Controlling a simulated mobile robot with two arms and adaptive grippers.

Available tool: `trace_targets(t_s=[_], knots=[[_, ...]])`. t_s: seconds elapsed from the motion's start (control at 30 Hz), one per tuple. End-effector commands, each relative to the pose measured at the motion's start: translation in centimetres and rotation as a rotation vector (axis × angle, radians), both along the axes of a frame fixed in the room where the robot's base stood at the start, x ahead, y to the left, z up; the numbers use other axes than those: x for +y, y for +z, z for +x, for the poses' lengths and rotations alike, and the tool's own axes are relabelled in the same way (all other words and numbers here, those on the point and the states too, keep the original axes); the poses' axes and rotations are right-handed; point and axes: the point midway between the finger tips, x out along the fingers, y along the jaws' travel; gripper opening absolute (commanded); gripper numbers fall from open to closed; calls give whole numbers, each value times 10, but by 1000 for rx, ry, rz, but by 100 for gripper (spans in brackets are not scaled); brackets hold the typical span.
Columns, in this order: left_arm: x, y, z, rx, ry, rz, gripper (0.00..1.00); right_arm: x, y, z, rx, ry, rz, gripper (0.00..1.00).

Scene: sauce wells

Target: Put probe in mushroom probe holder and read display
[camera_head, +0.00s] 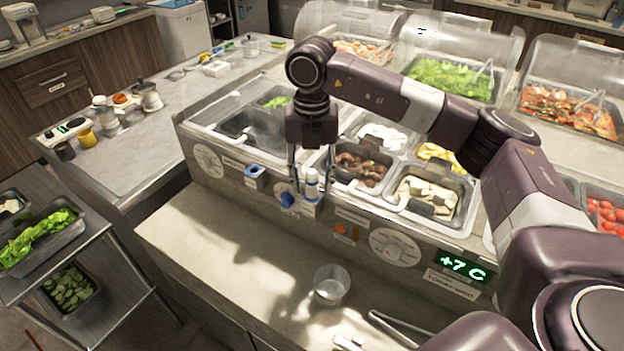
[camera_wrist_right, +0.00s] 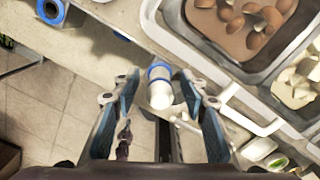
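The white probe (camera_head: 311,184) with a blue band stands upright at a bracket (camera_head: 309,208) on the counter front, before the brown mushroom pan (camera_head: 360,168). My right gripper (camera_head: 311,189) points down over it with one finger on each side. In the right wrist view the probe (camera_wrist_right: 160,92) sits between the spread fingers, with gaps on both sides. The mushrooms (camera_wrist_right: 240,25) lie beyond it. The green display (camera_head: 463,266) reads +7 C. How far the probe sits in its bracket is hidden. My left gripper is not in view.
An empty blue-ringed holder (camera_head: 254,171) is on the front to the left, and a blue part (camera_head: 287,200) is beside the probe. A metal cup (camera_head: 331,285) stands on the lower ledge. Tongs (camera_head: 400,328) lie near the front. The ledge's left part is clear.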

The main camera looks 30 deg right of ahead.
Motion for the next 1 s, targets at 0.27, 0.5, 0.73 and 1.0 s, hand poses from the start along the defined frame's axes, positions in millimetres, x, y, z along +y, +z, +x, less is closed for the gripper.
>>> trace_targets(t_s=[0.27, 0.5, 0.73, 1.0], knots=[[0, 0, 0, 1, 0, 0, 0, 1, 33, 1, -5, 0, 2, 40], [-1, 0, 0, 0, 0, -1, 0, 1, 88, 2, -4, -1, 1, 40], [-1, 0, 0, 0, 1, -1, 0, 0, 114, 1, -1, 0, 0, 40], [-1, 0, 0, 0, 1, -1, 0, 0, 120, 0, 0, 0, 0, 40]])
